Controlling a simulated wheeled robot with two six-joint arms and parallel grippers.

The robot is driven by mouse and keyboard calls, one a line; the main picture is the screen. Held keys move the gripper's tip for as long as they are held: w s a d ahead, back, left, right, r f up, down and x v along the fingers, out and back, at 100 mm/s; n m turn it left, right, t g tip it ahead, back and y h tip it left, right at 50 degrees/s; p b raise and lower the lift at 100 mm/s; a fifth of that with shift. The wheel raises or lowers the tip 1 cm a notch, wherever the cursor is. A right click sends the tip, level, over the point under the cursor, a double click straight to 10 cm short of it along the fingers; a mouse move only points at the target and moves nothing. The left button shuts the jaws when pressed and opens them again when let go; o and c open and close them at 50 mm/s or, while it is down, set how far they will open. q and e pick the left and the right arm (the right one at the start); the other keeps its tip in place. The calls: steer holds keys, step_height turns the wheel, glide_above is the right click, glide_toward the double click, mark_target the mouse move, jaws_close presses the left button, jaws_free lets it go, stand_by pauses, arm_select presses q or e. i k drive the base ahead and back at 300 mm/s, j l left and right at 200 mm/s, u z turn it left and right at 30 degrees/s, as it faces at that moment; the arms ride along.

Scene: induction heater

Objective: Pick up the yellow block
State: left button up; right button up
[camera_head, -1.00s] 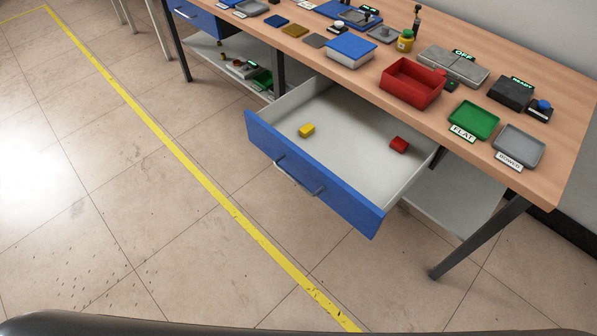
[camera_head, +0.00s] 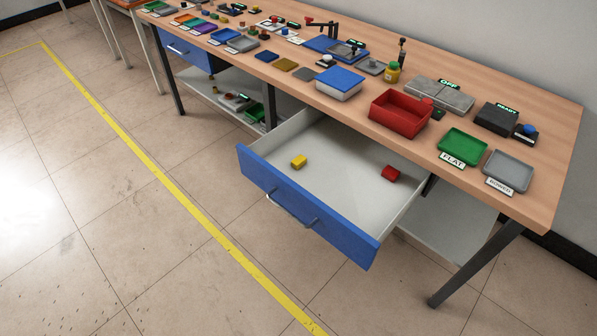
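The yellow block (camera_head: 299,162) lies on the floor of an open drawer (camera_head: 330,195) under the workbench. It sits in the left part of the drawer, close to the blue front panel. A red block (camera_head: 390,173) lies in the same drawer, toward the right side. Neither of my grippers shows in the head view.
The drawer's blue front (camera_head: 300,212) and handle stick out over the tiled floor. The wooden bench top (camera_head: 350,115) above holds a red bin (camera_head: 400,113), a blue-lidded box (camera_head: 340,82), a green tray (camera_head: 462,147) and a grey tray (camera_head: 507,170). The floor before the drawer is clear.

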mark_target(297, 163)
steer(key=i+j, duration=0.55)
steer(key=i+j+z, duration=0.2)
steer(key=z, duration=0.15)
steer(key=i+j+z, duration=0.2)
steer(key=z, duration=0.15)
steer(key=i+j+z, duration=0.2)
steer(key=z, duration=0.15)
steer(key=j+z, duration=0.1)
steer(key=z, duration=0.2)
